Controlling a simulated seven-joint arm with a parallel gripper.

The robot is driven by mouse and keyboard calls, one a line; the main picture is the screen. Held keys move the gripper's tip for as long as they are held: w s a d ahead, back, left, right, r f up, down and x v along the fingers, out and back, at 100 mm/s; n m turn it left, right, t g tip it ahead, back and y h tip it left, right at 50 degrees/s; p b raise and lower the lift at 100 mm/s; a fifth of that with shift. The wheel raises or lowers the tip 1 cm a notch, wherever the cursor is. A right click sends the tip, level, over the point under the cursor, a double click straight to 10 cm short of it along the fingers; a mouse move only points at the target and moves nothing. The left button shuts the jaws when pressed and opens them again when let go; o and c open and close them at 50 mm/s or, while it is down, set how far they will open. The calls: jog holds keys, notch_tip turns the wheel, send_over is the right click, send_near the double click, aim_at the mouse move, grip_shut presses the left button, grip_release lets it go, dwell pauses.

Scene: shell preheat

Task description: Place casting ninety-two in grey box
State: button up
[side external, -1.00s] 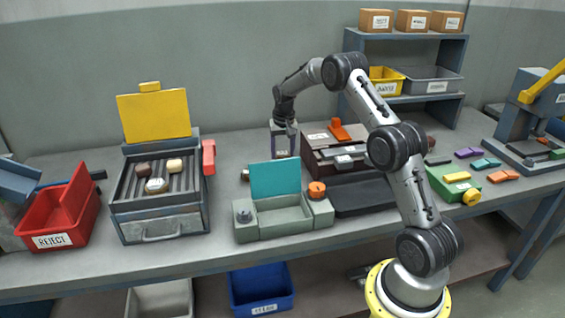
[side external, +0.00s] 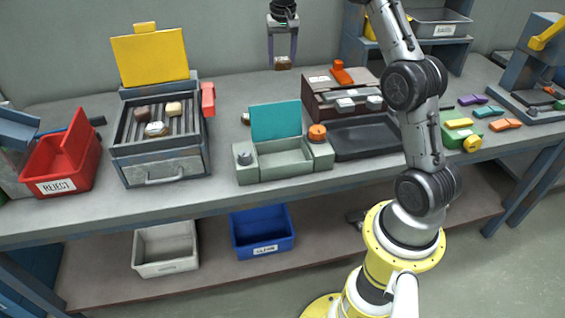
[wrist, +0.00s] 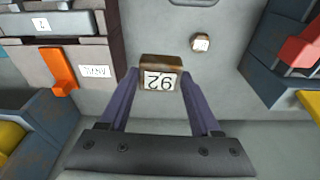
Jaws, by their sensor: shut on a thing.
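Casting ninety-two (wrist: 161,74) is a small brown block with a pale label reading 92, upside down in the wrist view. My gripper (wrist: 160,80) is shut on it, with one purple finger on each side. In the side view the casting (side external: 283,63) hangs between my fingertips (side external: 283,58), well above the back of the bench. A grey box with a label (side external: 440,22) stands on the raised shelf at the back right. A pale grey bin (side external: 165,247) sits on the lower shelf under the bench.
Another small labelled casting (wrist: 201,43) lies on the bench below. A heater with a raised yellow lid (side external: 151,58) holds several castings.

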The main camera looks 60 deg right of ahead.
jog(key=s+a+f, duration=0.1)
jog(key=s+a, duration=2)
jog(key=s, duration=0.3)
send_over(282, 162)
jog(key=shift+n, duration=0.3)
jog(key=f, duration=1.5)
jog(key=shift+s+a+f, duration=0.15)
jog(key=shift+s+a, duration=0.15)
jog(key=shift+s, duration=0.05)
jog(key=shift+f, duration=1.55)
jog(key=shift+f, duration=0.15)
jog(key=o, duration=1.5)
jog(key=shift+c, duration=0.2)
